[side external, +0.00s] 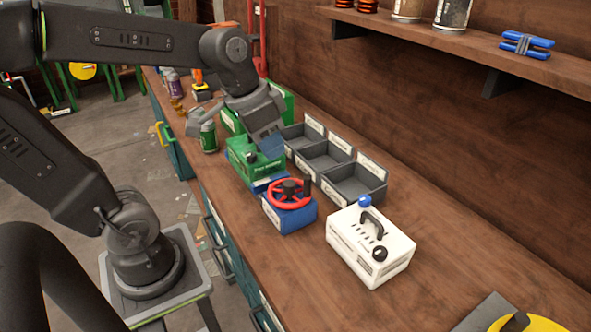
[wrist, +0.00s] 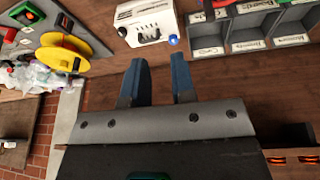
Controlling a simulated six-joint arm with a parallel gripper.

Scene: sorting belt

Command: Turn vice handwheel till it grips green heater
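The green heater (side external: 240,154) sits low against the blue vice (side external: 291,217) in the side view. I cannot tell whether the jaws touch it. The red handwheel (side external: 288,193), with a dark hub and an upright dark knob, is on top of the vice's near end. My gripper (side external: 271,146) is above the far right part of the heater, apart from the handwheel. In the wrist view its two blue fingers (wrist: 158,60) stand apart with nothing between them. The heater and handwheel cannot be made out clearly in the wrist view.
A white box with a handle (side external: 370,246) stands right of the vice; it also shows in the wrist view (wrist: 147,22). Grey bins (side external: 356,185) line the back. A green can (side external: 208,137) stands left of the heater.

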